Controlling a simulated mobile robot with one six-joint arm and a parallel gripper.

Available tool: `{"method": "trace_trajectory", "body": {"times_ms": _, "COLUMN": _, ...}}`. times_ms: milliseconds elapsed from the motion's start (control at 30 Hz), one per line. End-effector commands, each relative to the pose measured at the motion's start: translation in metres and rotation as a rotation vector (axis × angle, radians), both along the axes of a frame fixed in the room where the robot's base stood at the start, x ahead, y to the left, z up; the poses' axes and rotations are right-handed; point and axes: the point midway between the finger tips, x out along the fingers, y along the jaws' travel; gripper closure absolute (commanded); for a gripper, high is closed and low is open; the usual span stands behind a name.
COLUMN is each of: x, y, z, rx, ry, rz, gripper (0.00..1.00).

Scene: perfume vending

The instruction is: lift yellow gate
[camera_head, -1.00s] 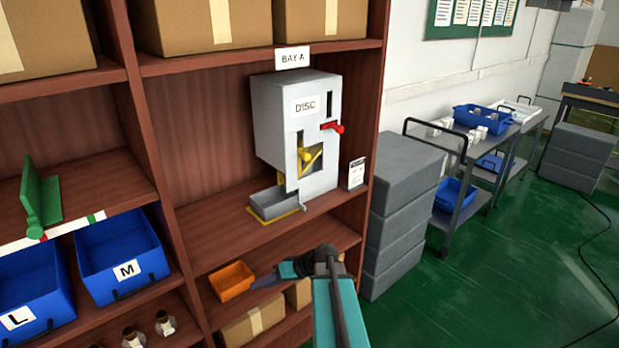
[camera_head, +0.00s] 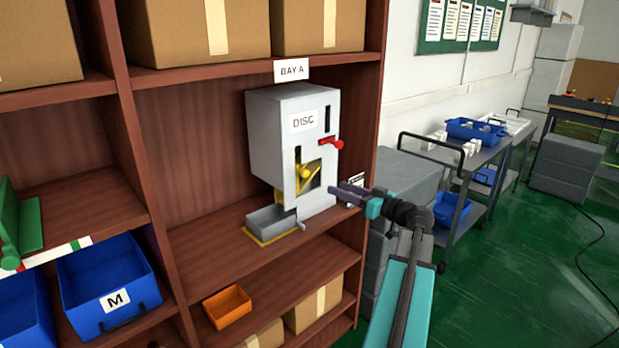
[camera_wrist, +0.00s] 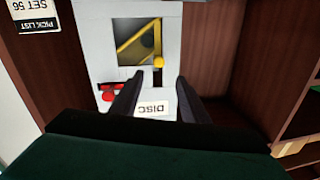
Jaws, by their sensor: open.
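The yellow gate (camera_head: 308,174) is in the window on the front of the grey DISC dispenser (camera_head: 276,130), which stands on the shelf of bay A. In the wrist view the gate (camera_wrist: 137,45) is a slanted yellow piece with a round yellow knob (camera_wrist: 159,62), and the picture is upside down. My gripper (camera_head: 345,190) is in front of the dispenser, right of the gate in the head view. In the wrist view its two dark fingers (camera_wrist: 153,92) are apart with nothing held, and the knob shows beyond their tips.
A red handle (camera_head: 332,144) sticks out above the gate. A grey tray (camera_head: 272,220) lies below the dispenser. A pick-list card (camera_wrist: 37,14) stands beside it. An orange bin (camera_head: 227,306) is on the shelf below. The shelf left of the dispenser is clear.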

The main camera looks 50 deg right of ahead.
Motion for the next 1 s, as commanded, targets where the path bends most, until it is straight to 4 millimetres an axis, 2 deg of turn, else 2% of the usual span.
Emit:
{"method": "trace_trajectory", "body": {"times_ms": 333, "x": -0.004, "y": -0.004, "z": 0.002, "rx": -0.004, "ry": -0.004, "rz": -0.007, "gripper": 0.59}}
{"method": "trace_trajectory", "body": {"times_ms": 567, "x": 0.003, "y": -0.004, "z": 0.003, "rx": -0.003, "ry": -0.004, "rz": -0.007, "gripper": 0.59}}
{"method": "trace_trajectory", "body": {"times_ms": 767, "x": 0.022, "y": -0.003, "z": 0.004, "rx": -0.002, "ry": -0.003, "rz": -0.006, "gripper": 0.59}}
{"method": "trace_trajectory", "body": {"times_ms": 1000, "x": 0.056, "y": -0.002, "z": 0.004, "rx": -0.003, "ry": -0.003, "rz": -0.007, "gripper": 0.59}}
